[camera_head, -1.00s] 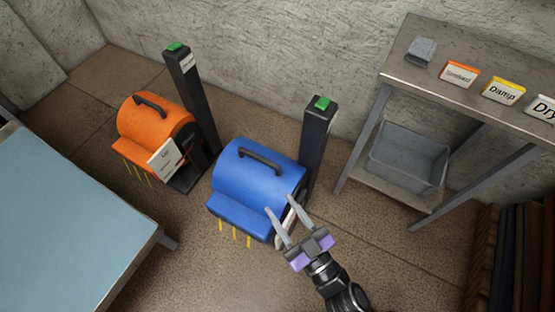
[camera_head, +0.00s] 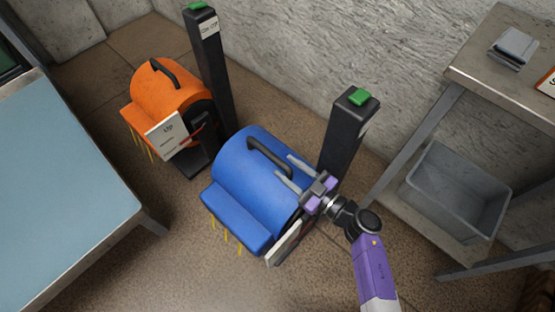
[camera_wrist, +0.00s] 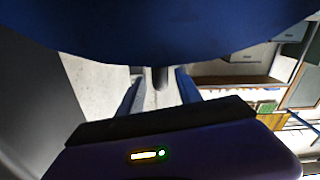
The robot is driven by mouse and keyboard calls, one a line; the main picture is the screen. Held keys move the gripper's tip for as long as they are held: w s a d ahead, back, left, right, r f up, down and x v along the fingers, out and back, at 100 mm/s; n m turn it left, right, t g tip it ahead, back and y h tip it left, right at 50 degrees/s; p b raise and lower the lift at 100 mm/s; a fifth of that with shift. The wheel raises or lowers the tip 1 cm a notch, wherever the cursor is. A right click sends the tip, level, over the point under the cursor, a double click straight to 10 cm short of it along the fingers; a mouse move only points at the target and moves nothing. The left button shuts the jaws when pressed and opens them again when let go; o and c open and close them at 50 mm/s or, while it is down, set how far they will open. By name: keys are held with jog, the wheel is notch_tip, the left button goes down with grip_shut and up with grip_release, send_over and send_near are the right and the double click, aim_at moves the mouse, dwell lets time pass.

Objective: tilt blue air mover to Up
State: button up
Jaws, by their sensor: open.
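The blue air mover (camera_head: 240,195) stands on the floor in front of a black post with a green top (camera_head: 345,130). Its dark handle (camera_head: 268,157) arches over the top. A white label plate (camera_head: 284,243) on its lower right side is seen nearly edge-on, with no legible text. My gripper (camera_head: 285,167) is open at the right end of the handle, above the blue body. In the wrist view, the blue body (camera_wrist: 180,30) fills the top, and a dark stub, perhaps the handle, shows between the open fingers (camera_wrist: 158,75). Contact cannot be told.
An orange air mover (camera_head: 168,92) with a label reading "Up" (camera_head: 168,131) stands to the left by its own post. A blue-topped table (camera_head: 60,190) is at left. A metal table (camera_head: 470,68) with a grey bin (camera_head: 455,190) below is at right.

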aim_at(276, 157)
jog(key=b+x, duration=0.1)
jog(key=x, duration=0.3)
jog(key=shift+f+b, duration=0.1)
jog(key=shift+b, duration=0.25)
jog(key=shift+w+a, duration=0.35)
jog(key=shift+a, duration=0.05)
grip_shut()
jog(key=shift+d, duration=0.1)
dwell(0.7)
